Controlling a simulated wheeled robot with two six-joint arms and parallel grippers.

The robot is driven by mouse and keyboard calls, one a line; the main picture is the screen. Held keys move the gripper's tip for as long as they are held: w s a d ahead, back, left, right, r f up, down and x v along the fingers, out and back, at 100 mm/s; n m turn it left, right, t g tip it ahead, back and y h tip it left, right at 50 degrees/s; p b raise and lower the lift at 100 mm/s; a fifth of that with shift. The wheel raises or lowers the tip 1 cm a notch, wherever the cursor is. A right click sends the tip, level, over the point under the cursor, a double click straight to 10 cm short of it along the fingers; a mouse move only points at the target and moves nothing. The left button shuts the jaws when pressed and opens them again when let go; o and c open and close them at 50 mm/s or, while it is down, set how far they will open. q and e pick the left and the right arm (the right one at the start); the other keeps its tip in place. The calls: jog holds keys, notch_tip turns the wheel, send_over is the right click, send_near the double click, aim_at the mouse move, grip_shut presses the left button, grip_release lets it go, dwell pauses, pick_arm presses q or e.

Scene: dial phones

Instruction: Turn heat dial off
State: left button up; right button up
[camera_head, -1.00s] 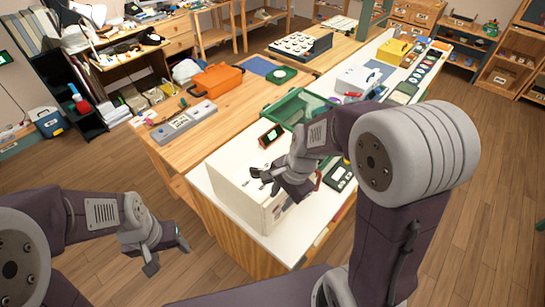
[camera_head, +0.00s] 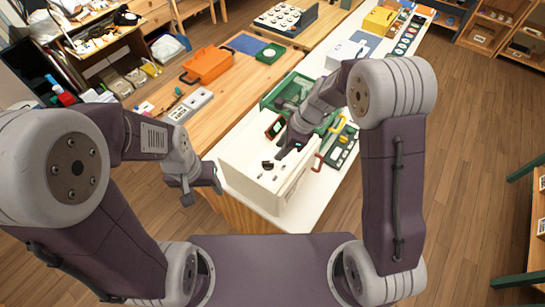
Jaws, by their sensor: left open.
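A white box (camera_head: 240,170) stands on the near end of the white-topped counter, with small dark knob-like parts (camera_head: 267,165) on its surface. Which of these is the heat dial, and how it is set, is too small to tell. My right gripper (camera_head: 284,152) is over the box's upper right part, just right of the dark knobs; its fingers are partly hidden by its own wrist. My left gripper (camera_head: 204,194) is open and empty, left of the box's near left side and apart from it.
A red handle (camera_head: 318,162) is at the box's right side. A green tray (camera_head: 283,88) and a dark-framed device (camera_head: 275,128) are behind the box. An orange case (camera_head: 211,65) and a grey panel (camera_head: 190,105) lie on the wooden table to the left.

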aim_at(269, 162)
jog(key=p+x, duration=0.1)
jog(key=x, duration=0.7)
jog(key=shift+w+a, duration=0.1)
jog(key=shift+w, duration=0.05)
jog(key=shift+f, duration=0.25)
jog(key=shift+c, duration=0.2)
jog(key=shift+a, duration=0.1)
grip_shut()
